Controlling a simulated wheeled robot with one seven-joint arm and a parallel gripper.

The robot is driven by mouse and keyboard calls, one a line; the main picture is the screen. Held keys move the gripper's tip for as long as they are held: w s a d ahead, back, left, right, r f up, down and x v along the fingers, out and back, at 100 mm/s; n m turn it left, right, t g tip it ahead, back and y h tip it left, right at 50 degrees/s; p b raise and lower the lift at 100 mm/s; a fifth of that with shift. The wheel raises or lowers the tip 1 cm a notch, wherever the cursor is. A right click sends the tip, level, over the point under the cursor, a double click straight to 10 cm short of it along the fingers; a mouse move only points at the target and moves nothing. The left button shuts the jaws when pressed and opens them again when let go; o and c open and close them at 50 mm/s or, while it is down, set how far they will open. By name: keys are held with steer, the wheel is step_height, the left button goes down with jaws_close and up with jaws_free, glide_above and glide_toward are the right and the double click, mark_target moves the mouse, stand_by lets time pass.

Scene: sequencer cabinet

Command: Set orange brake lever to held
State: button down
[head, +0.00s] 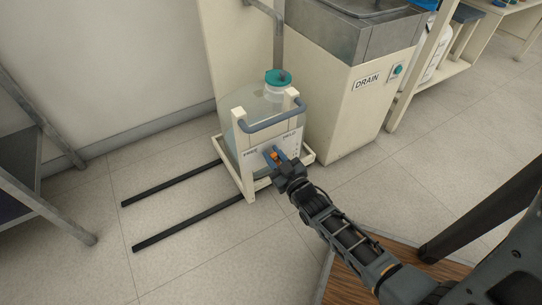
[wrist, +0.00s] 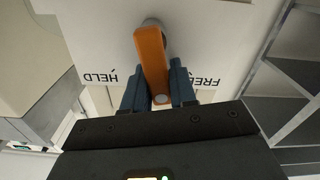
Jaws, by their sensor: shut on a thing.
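The orange brake lever (head: 274,156) sits on the white front panel (head: 258,148) of a wheeled cart frame, between the FREE mark at left and the HELD mark at right. In the wrist view the lever (wrist: 151,55) hangs from a round pivot at the top, between HELD (wrist: 101,77) at left and FREE (wrist: 203,81) at right, near the middle and tilted slightly toward FREE. My gripper (head: 276,154) is shut on the lever's free end, with a blue finger on each side. The fingers hide part of the lever in the head view.
The cart (head: 247,190) carries a clear carboy with a teal cap (head: 278,78) and has a grey handle bar (head: 272,122). Two black floor rails (head: 172,184) run out to the left. A drain cabinet (head: 350,108) stands close on the right. A grey rack is at far left.

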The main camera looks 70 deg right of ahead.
steer(key=m, duration=0.1)
steer(key=d+m, duration=0.1)
steer(key=m, duration=0.1)
steer(key=s+m, duration=0.1)
steer(key=m, duration=0.1)
steer(key=shift+s+d+f, duration=0.1)
steer(key=shift+d, duration=0.15)
steer(key=m, duration=0.2)
steer(key=d+m+b, duration=0.1)
steer(key=m, duration=0.1)
steer(key=s+f+m+b, duration=0.1)
steer(key=m, duration=0.1)
steer(key=shift+d+m, duration=0.3)
steer(key=shift+s, duration=0.1)
steer(key=c, duration=1)
jaws_free()
steer(key=p, duration=0.2)
glide_toward(279, 146)
steer(key=shift+s+a, duration=0.35)
steer(key=shift+s, duration=0.15)
